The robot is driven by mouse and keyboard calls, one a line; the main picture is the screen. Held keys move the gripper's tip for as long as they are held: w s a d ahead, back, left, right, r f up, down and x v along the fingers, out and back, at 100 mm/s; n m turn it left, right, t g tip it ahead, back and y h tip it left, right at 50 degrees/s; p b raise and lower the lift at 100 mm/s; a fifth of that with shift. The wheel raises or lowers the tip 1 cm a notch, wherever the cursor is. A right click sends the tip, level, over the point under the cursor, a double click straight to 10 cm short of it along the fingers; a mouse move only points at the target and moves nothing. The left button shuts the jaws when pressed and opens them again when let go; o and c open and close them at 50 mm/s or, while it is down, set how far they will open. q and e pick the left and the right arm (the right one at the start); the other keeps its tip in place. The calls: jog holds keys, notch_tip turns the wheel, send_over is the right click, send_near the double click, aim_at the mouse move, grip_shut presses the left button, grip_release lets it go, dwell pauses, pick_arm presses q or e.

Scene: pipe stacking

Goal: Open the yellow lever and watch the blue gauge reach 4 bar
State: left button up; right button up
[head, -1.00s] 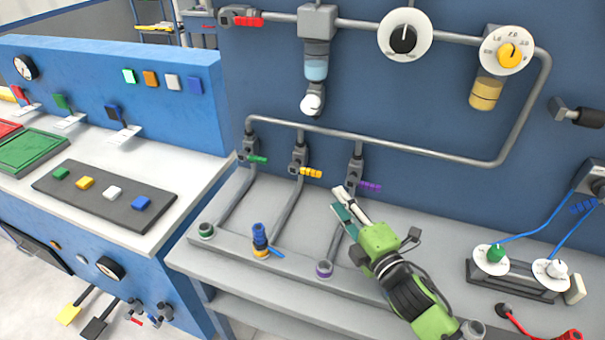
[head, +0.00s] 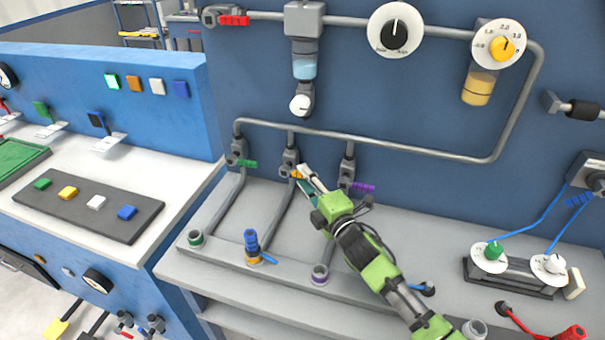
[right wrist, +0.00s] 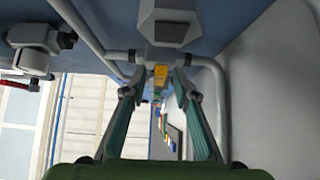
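The yellow lever (head: 296,174) sits on the middle valve of three below the pipe, mostly hidden by my right gripper (head: 302,177) in the head view. In the right wrist view the lever (right wrist: 160,76) lies between the two fingertips, which stand apart on either side of it. My right gripper is open; contact with the lever cannot be told. A blue upright fitting (head: 251,241) stands on a yellow-ringed port at the bench front; I cannot tell whether it is the blue gauge, and no pressure reading is legible on it. My left gripper is not in view.
A green lever (head: 246,164) and a purple lever (head: 363,188) flank the yellow one closely. The pipe (head: 320,131) runs just above. A white dial with a yellow knob (head: 502,47) is higher right.

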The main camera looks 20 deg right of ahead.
jog(key=shift+w+a, duration=0.15)
jog(key=shift+w, duration=0.85)
